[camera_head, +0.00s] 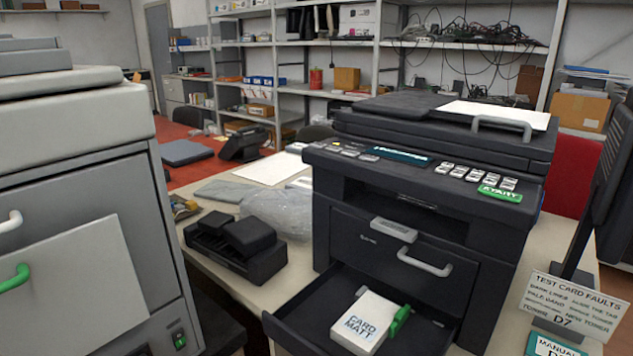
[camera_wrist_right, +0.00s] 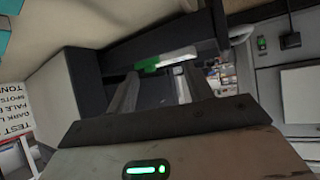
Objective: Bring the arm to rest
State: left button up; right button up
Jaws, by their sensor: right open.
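My right gripper (camera_wrist_right: 158,70) shows in the right wrist view with its two fingers spread apart and nothing held between them. Beyond the fingertips are a green part (camera_wrist_right: 148,65) and a white piece, close to a dark machine edge. I cannot tell how far they are from the fingers. Neither gripper shows in the head view, and my left gripper is in no view. In the head view, a white pack marked CARD MATT (camera_head: 363,322) lies in the open drawer (camera_head: 420,338) of the black printer (camera_head: 425,190), with a green clip (camera_head: 399,320) at its right side.
A large grey machine (camera_head: 75,200) stands at the left. A black device (camera_head: 238,246) and a clear bag (camera_head: 280,212) lie on the table left of the printer. A test card sign (camera_head: 573,303) stands at the right, below a dark screen. Shelves line the back wall.

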jog(key=s+a+f+m+g+h, duration=0.2)
jog(key=s+f+g, duration=0.1)
jog(key=s, duration=0.4)
jog(key=s+a+f+m+g+h, duration=0.1)
jog(key=s+a+f+g+h, duration=0.2)
jog(key=s, duration=0.5)
jog(key=w+a+f+t+y, duration=0.3)
jog(key=w+a+f+t, duration=0.2)
jog(key=w+t, duration=0.1)
jog(key=shift+w, duration=0.2)
dwell(1.2)
